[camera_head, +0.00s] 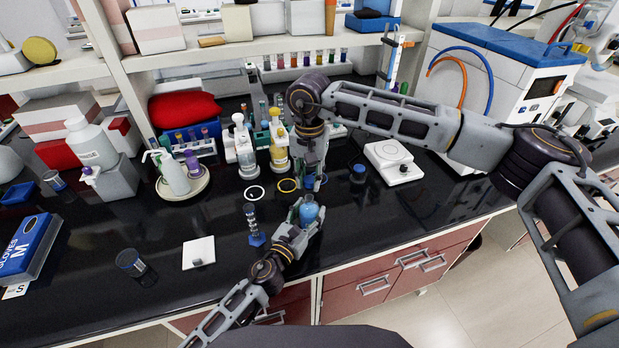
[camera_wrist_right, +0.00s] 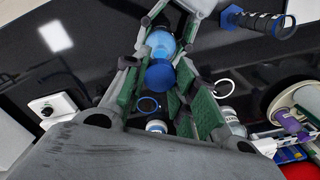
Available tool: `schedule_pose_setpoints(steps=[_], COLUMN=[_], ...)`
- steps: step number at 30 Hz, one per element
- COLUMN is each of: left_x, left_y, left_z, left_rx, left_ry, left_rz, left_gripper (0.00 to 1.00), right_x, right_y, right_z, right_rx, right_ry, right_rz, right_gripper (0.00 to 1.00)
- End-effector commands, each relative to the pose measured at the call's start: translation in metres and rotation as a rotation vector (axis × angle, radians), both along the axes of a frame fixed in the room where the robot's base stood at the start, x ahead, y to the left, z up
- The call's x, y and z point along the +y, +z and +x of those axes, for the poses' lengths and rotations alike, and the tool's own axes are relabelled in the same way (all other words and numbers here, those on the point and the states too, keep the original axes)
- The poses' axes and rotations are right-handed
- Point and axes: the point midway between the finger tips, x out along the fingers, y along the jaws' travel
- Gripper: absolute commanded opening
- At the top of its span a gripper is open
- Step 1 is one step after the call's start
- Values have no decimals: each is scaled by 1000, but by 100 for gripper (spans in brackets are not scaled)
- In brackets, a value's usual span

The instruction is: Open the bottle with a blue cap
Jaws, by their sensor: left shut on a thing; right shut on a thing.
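The bottle (camera_head: 308,213) is light blue and is held by my left gripper (camera_head: 299,219) above the front of the black bench. The bottle (camera_wrist_right: 161,42) also shows at the top of the right wrist view, between the left gripper's fingers. My right gripper (camera_head: 309,183) points down just behind and above the bottle. In the right wrist view, my right gripper (camera_wrist_right: 162,92) has its fingers around the dark blue cap (camera_wrist_right: 159,75). The cap overlaps the bottle's end there, so I cannot tell whether they touch. The fingers largely hide the cap in the head view.
A blue-based cylinder (camera_head: 254,226) stands to the left of the bottle. A white ring (camera_head: 255,193) and a yellow ring (camera_head: 288,185) lie behind. A white stirrer plate (camera_head: 394,162) and a small blue-topped jar (camera_head: 358,173) are to the right. A dark-capped vial (camera_head: 131,263) lies front left.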

Motion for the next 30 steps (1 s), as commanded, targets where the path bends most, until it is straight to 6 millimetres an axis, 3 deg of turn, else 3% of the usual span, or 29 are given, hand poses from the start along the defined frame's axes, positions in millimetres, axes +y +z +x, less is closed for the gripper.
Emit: schedule_pose_setpoints(steps=[1, 7, 21, 30], left_x=[0, 0, 1, 8], left_y=[0, 0, 0, -1], left_z=[0, 0, -2, -16], left_rx=[1, 1, 1, 1], left_ry=[0, 0, 0, 0], left_rz=[0, 0, 0, 0], left_gripper=[54, 78, 78, 78], right_x=[0, 0, 0, 0], right_y=[0, 0, 0, 0], right_z=[0, 0, 0, 0], right_rx=[0, 0, 0, 0], right_ry=[0, 0, 0, 0], right_rz=[0, 0, 0, 0], right_gripper=[0, 0, 0, 0])
